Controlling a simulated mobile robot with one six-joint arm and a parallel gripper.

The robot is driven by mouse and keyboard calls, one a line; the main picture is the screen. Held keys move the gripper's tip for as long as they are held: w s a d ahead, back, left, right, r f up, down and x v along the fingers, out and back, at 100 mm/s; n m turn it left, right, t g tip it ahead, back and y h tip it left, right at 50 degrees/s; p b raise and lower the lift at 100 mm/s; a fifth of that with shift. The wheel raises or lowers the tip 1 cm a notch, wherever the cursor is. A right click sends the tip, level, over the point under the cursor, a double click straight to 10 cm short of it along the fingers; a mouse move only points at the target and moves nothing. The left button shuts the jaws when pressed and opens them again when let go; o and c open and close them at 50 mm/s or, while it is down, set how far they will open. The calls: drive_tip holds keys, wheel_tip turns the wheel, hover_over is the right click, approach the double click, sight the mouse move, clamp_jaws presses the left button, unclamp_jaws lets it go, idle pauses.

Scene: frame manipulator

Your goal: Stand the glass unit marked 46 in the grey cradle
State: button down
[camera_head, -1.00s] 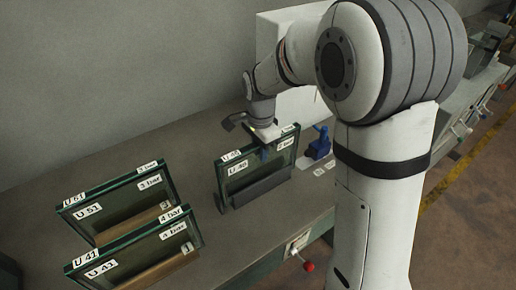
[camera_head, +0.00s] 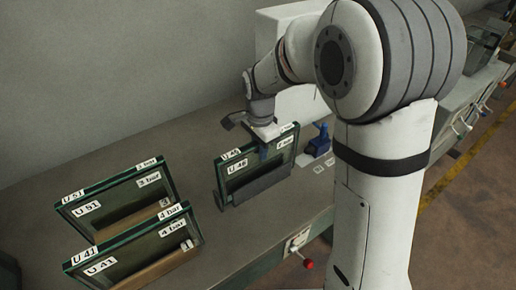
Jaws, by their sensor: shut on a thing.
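The glass unit marked 46 (camera_head: 245,173) has a dark green edge and white labels, one reading U 46. It stands upright in the grey cradle (camera_head: 262,187), a low dark grey holder on the bench. My gripper (camera_head: 264,150) is at the top edge of this unit, near its middle, and is shut on it. The fingertips are small and partly hidden by the glass. I cannot tell whether the unit's lower edge rests fully on the cradle's floor.
Two more glass units, marked 51 (camera_head: 117,197) and 41 (camera_head: 135,248), stand in wooden holders at the front left. A blue device (camera_head: 319,142) with small white labels beside it is right of the cradle. Bare bench (camera_head: 95,165) lies behind the left units.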

drive_tip(key=c, duration=1.2)
unclamp_jaws()
wheel_tip(320, 180, up, 8)
drive_tip(key=shift+f+b, duration=0.15)
drive_tip(key=shift+b, duration=0.2)
drive_tip(key=shift+s+d, duration=0.15)
drive_tip(key=shift+d, duration=0.05)
drive_tip(key=s+d+n+t, duration=0.1)
drive_tip(key=s+d+n, duration=0.4)
drive_tip(key=s, duration=0.4)
drive_tip(key=s+d+n+t, duration=0.2)
drive_tip(key=s+d+n, duration=0.4)
drive_tip(key=s+d, duration=0.2)
drive_tip(key=shift+s+d+r, duration=0.25)
drive_tip(key=shift+s+r, duration=0.15)
drive_tip(key=shift+s, duration=0.65)
